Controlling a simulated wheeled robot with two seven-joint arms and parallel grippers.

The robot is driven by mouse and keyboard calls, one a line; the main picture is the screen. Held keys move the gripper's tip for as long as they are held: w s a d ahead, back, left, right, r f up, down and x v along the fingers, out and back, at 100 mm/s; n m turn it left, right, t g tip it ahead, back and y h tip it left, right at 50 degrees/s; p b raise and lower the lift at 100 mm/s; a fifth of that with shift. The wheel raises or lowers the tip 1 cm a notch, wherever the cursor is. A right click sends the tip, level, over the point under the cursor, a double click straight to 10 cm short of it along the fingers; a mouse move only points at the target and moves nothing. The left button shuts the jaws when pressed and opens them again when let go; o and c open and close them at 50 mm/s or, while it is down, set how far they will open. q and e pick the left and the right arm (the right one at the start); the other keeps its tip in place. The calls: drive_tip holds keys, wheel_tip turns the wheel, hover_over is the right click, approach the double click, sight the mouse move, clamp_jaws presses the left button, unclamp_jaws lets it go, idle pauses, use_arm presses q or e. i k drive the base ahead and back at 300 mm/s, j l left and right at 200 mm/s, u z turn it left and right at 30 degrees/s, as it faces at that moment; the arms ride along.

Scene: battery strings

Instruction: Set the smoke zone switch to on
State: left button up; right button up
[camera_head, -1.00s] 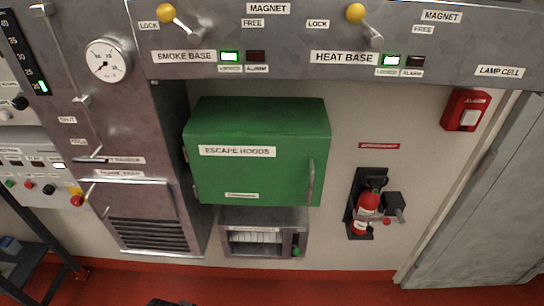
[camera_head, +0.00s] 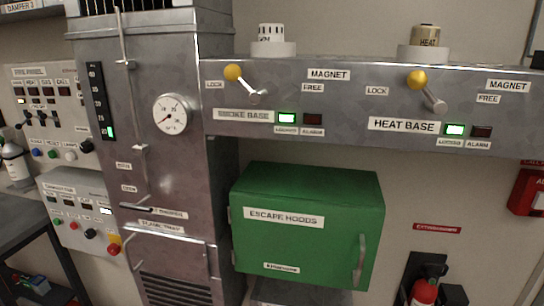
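A beige fire panel (camera_head: 42,110) is on the wall at the far left. It carries a row of small labels, a row of small indicator windows and a row of dark toggle levers (camera_head: 30,118) below them. The labels are too small to read surely, so I cannot tell which lever is the smoke zone switch or how it is set. A separate unit labelled smoke base (camera_head: 243,115) has a yellow-knobbed lever (camera_head: 233,72) and a lit green lamp (camera_head: 287,118). Neither of my grippers is in view.
A tall metal cabinet with a round gauge (camera_head: 171,114) stands right of the panel. A button box (camera_head: 80,215) sits below the panel. A green escape hoods box (camera_head: 308,225) projects from the wall. A dark bench (camera_head: 30,235) is at lower left.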

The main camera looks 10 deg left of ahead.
sight(18, 127)
drive_tip(key=u, duration=1.5)
